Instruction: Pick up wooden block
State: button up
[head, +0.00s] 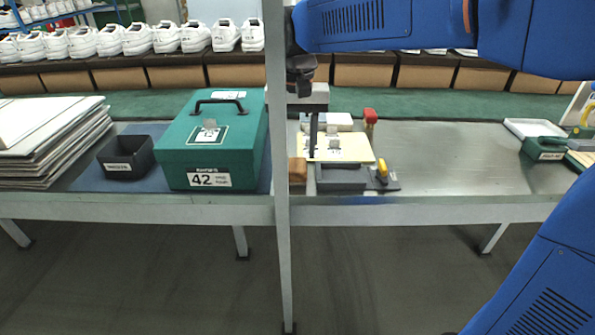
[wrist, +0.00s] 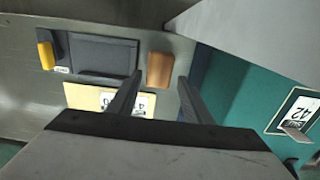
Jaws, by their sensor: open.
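The wooden block (head: 297,170) is a small brown block on the bench, partly hidden by the upright post in the head view. In the wrist view the wooden block (wrist: 160,69) lies just beyond the fingertips, between their lines. My gripper (wrist: 159,80) is open and empty, with one finger to each side of the block's near end. In the head view my gripper (head: 313,138) points down above the bench, partly behind the post. I cannot tell its exact height over the block.
A green box (head: 213,145) labelled 42 stands left of the block. A dark grey tray (head: 341,180), a pale yellow board (head: 352,150) and a yellow-handled tool (head: 382,172) are close on the right. The post (head: 279,230) rises in front. Bench room is clear farther right.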

aim_at(298, 164)
jog(key=shift+s+d+f, duration=0.1)
jog(key=shift+s+f, duration=0.05)
jog(key=shift+f, duration=2.6)
jog(key=shift+c, duration=0.3)
jog(key=c, duration=0.8)
